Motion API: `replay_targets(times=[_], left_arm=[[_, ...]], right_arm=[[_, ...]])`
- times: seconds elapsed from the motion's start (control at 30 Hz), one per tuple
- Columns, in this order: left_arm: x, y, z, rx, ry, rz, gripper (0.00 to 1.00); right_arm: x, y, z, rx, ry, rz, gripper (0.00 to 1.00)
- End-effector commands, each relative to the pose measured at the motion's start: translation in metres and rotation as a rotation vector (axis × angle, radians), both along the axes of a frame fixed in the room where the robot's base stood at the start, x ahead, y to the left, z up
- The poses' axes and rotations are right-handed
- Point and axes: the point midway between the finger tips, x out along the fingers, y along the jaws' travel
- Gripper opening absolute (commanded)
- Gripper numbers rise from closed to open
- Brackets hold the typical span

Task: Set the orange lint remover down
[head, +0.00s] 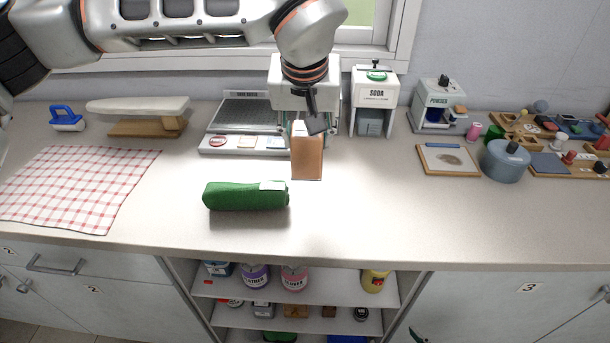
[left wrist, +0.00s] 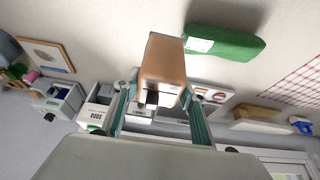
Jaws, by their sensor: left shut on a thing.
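The orange lint remover (head: 307,157) is an upright, block-like orange-brown body with a paler side. My left gripper (head: 316,118) is shut on its top end and points down over the counter. In the left wrist view the lint remover (left wrist: 163,62) sits between the two fingers of the left gripper (left wrist: 158,100). Its lower end is at or just above the countertop (head: 350,215); I cannot tell whether it touches. My right gripper is not in view.
A green rolled bundle (head: 240,196) lies just left of the lint remover. A framed board (head: 449,159) lies to the right. A checked cloth (head: 75,185) lies left. The counter at front right is clear.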

Motion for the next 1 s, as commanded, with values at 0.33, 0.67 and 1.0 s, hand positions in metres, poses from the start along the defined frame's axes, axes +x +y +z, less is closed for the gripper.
replay_targets(times=[0.33,0.67,1.0], left_arm=[[0.000,0.000,-0.056,-0.002,-0.001,-0.001,0.08],[-0.001,0.000,-0.090,-0.001,0.003,0.001,0.08],[0.000,0.000,-0.097,-0.001,-0.002,0.001,0.08]], right_arm=[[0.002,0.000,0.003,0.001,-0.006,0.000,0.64],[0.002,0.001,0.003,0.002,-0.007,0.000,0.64],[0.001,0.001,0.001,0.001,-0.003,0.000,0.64]])
